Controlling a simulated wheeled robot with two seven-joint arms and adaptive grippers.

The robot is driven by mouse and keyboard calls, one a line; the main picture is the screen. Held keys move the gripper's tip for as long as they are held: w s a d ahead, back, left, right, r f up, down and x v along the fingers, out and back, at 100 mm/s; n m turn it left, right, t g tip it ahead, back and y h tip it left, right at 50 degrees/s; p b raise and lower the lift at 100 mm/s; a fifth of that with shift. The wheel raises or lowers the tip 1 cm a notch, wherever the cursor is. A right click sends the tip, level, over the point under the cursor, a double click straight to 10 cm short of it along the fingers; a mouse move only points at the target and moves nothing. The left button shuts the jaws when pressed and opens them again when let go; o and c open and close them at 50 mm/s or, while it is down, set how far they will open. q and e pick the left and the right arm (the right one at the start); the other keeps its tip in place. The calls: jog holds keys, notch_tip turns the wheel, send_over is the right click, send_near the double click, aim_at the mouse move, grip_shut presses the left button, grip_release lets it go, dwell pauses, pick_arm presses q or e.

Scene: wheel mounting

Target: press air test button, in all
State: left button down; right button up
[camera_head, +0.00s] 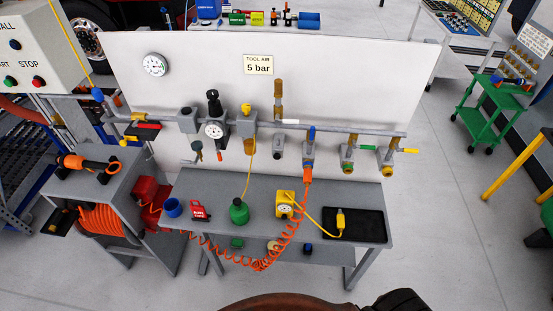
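No button that I can read as an air test button shows in the head view. A light control box (50,58) at the upper left, cut off by the frame edge, carries a green button (10,81), a red button (38,83) marked STOP and a dark button (15,45). A white panel with a "TOOL AIR 5 bar" sign (258,65) has a round gauge (156,65). A grey air pipe (345,130) with a regulator gauge (214,130) and several valves runs across it. Neither gripper shows.
A grey bench (340,190) holds a green bottle (239,211), a yellow device (286,203), a blue cup (172,207) and a black tray (355,224). A coiled orange hose (262,264) hangs in front. A green cart (483,105) stands right. Floor right of the bench is clear.

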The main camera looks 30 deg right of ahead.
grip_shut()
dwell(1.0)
